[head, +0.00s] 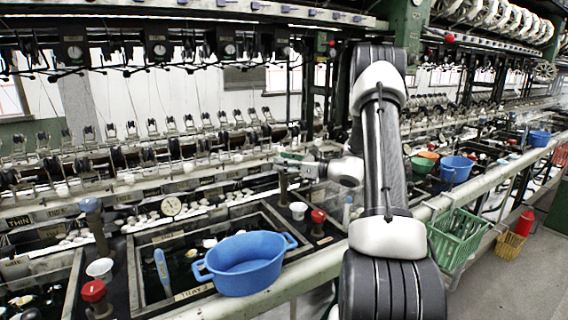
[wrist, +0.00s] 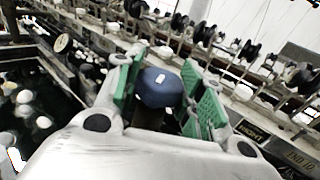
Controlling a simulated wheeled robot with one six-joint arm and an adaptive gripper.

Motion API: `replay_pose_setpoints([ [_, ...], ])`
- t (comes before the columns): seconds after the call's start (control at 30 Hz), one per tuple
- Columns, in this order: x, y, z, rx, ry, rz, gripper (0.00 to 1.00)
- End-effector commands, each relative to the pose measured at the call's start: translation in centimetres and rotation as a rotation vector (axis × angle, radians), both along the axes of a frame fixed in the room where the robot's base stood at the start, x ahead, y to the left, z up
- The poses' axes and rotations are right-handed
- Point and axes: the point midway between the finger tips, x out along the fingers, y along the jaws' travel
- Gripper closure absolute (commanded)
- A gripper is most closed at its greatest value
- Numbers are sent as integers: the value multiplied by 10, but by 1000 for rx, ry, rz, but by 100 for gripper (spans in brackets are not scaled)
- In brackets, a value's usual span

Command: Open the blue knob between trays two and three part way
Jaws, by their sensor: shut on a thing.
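The blue knob (wrist: 160,86) shows in the wrist view, dark blue with a small white mark on its top. It sits on a dark post between the green-padded fingers of my gripper (wrist: 165,92). The gripper is shut on the knob from both sides. In the head view my gripper (head: 288,160) is at the back right corner of the middle tray (head: 215,222). There the knob's top is hidden by the fingers, and a post stands below them.
A blue tub (head: 246,265) sits on the front rim. Another blue knob (head: 90,205) stands further left. Red knobs (head: 93,290) (head: 318,216) and white cups (head: 298,210) stand beside the tray. Green (head: 457,238) and yellow baskets (head: 510,247) are at the right.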

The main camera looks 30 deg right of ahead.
Motion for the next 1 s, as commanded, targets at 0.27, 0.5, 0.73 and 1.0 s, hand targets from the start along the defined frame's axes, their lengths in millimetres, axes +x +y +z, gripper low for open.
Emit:
replay_pose_setpoints([
  [0.27, 1, -1, -1, -1, 0, 202, 85],
  [0.5, 1, -1, 0, 0, 0, 316, 85],
  [0.73, 0, -1, 0, 0, 0, 363, 85],
  [1.0, 0, -1, 0, 1, 1, 369, 85],
])
